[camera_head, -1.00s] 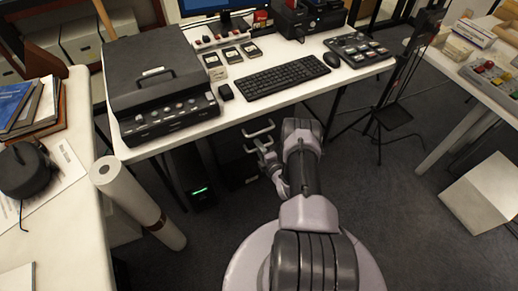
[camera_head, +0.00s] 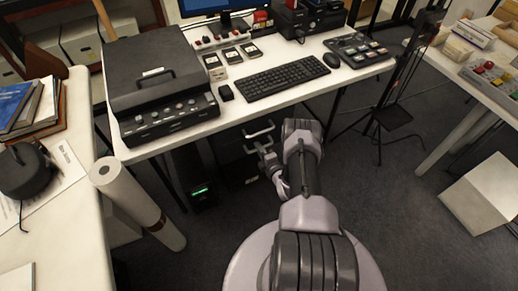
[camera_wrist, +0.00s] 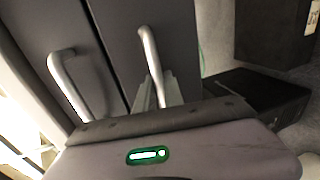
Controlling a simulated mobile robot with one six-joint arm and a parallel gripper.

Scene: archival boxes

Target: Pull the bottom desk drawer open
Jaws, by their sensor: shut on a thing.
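The dark drawer unit (camera_head: 238,165) stands under the white desk, partly hidden by the desktop and my arm. In the wrist view two pale bar handles show on its fronts: the upper drawer's handle (camera_wrist: 72,88) at left, and the bottom drawer's handle (camera_wrist: 150,58) right of it. The upper handle also shows in the head view (camera_head: 258,131). My gripper (camera_wrist: 156,92) is shut on the bottom drawer's handle. In the head view my gripper (camera_head: 268,156) is low in front of the unit. I see no clear gap at the bottom drawer (camera_wrist: 170,30).
The white desk (camera_head: 300,103) overhangs the drawer unit. A black computer tower (camera_head: 200,190) with a green light stands left of it. A paper roll (camera_head: 140,205) leans farther left. A tripod (camera_head: 385,115) stands right. Dark carpet (camera_head: 370,190) is clear right of my arm.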

